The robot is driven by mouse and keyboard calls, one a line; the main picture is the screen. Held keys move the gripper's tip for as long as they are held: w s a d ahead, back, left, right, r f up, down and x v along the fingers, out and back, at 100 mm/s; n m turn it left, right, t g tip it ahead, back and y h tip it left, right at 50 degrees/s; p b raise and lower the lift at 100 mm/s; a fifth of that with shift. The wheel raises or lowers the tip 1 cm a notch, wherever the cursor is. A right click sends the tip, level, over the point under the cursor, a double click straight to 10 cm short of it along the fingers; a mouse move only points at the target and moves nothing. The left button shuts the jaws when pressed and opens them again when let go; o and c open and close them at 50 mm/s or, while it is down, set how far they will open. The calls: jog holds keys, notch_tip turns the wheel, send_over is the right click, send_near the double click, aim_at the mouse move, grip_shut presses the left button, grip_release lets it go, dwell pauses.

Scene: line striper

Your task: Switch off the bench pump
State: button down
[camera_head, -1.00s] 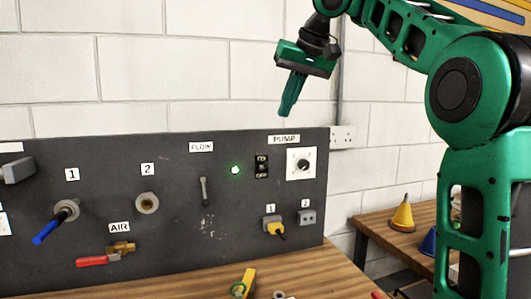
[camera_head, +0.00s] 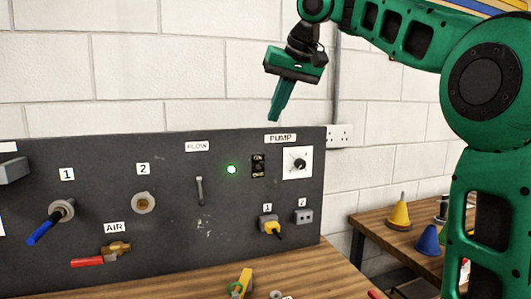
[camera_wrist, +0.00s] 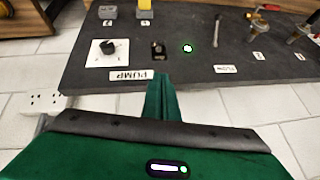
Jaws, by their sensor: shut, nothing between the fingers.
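The bench pump's black rocker switch (camera_head: 258,166), marked ON at the top and OFF at the bottom, is on the dark panel under the PUMP label (camera_head: 280,138). A green light (camera_head: 232,169) glows just left of it. A white dial plate with a black knob (camera_head: 298,163) is to its right. My gripper (camera_head: 274,118) is shut and empty, pointing down above the panel's top edge, apart from the switch. In the wrist view, the switch (camera_wrist: 158,50) shows just beyond the fingertips (camera_wrist: 162,78), and the lit lamp (camera_wrist: 187,48) is beside it. Which side of the switch is pressed is unclear.
The panel also holds a FLOW lever (camera_head: 199,190), a blue-handled hose fitting (camera_head: 50,222), a red-handled air valve (camera_head: 100,255) and a yellow plug (camera_head: 270,226). Cones (camera_head: 399,212) stand on a side table at right. Space above the panel is free.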

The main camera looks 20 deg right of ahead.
send_over(260, 165)
jog(key=d, duration=0.2)
notch_tip(260, 165, down, 7)
jog(key=f, duration=0.3)
jog(key=shift+s+a+f, duration=0.15)
jog(key=shift+s+f, duration=0.15)
jog(key=shift+f, duration=0.05)
jog(key=shift+a, duration=0.15)
